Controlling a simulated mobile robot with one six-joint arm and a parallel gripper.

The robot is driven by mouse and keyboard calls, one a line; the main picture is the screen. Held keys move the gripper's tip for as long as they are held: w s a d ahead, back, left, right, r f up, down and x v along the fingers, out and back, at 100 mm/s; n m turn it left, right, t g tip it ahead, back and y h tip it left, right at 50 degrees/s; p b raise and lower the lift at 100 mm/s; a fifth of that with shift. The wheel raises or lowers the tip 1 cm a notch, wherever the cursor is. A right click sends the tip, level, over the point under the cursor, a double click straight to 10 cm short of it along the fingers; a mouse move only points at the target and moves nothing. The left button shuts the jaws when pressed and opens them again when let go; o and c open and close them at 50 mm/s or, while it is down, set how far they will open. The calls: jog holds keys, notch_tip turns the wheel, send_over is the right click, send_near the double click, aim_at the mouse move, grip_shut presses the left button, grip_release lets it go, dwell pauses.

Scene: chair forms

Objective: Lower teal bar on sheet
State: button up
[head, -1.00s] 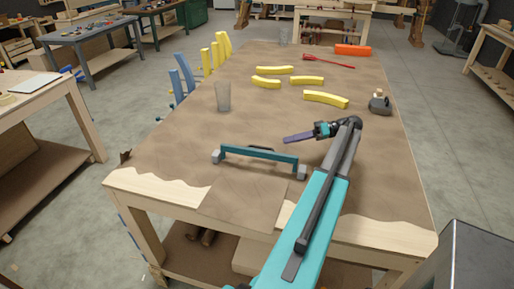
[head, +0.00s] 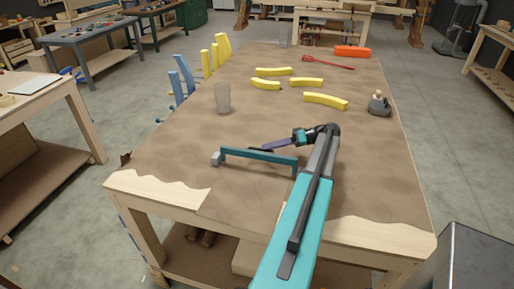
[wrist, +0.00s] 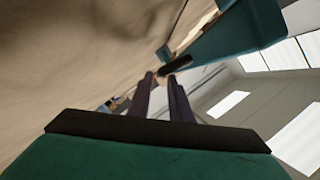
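The teal bar (head: 250,155) spans low above the brown sheet (head: 175,150) near the table's front, with a grey block (head: 216,159) at its left end. My gripper (head: 256,149) is at the bar's dark handle, just behind the bar. In the wrist view, my two fingers (wrist: 162,77) are apart with a gap between them, and the dark handle (wrist: 178,65) crosses at their tips. The bar's teal side (wrist: 225,35) fills the upper right there. I see no firm grip on the handle.
Several yellow curved pieces (head: 325,101), a grey tool (head: 379,104) and an orange block (head: 352,51) lie farther back. Blue and yellow slats line the left edge. The sheet's front left is clear.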

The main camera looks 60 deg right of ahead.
aim_at(257, 149)
jog(key=shift+p+x, duration=0.8)
jog(key=shift+x, duration=1.95)
jog(key=shift+c, duration=0.2)
grip_shut()
